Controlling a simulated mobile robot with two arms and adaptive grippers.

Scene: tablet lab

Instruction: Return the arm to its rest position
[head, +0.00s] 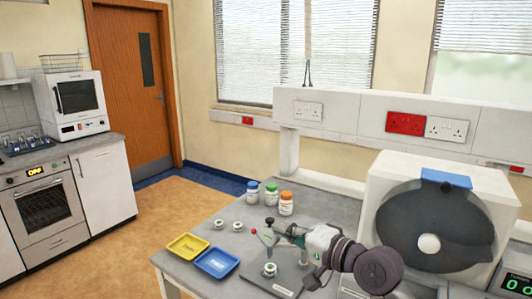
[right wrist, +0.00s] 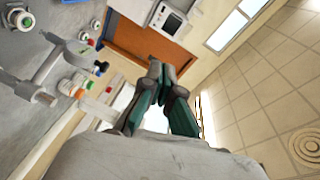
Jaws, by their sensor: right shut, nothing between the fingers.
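My right gripper (head: 296,236) hangs over the right part of the grey bench, its arm coming in from the lower right. In the right wrist view its two dark and green fingers (right wrist: 157,72) meet at the tips, with nothing held. In the head view the gripper partly hides a hand press with a lever and a dark base plate (head: 287,277). The press also shows at the left of the right wrist view (right wrist: 60,68). My left gripper is not in view.
Bottles with blue (head: 252,193), green (head: 271,193) and orange lids (head: 286,204) stand behind the press. A yellow tray (head: 187,247) and a blue tray (head: 217,262) lie at the bench's left edge. A large machine with a dark round front (head: 435,226) stands right of my arm.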

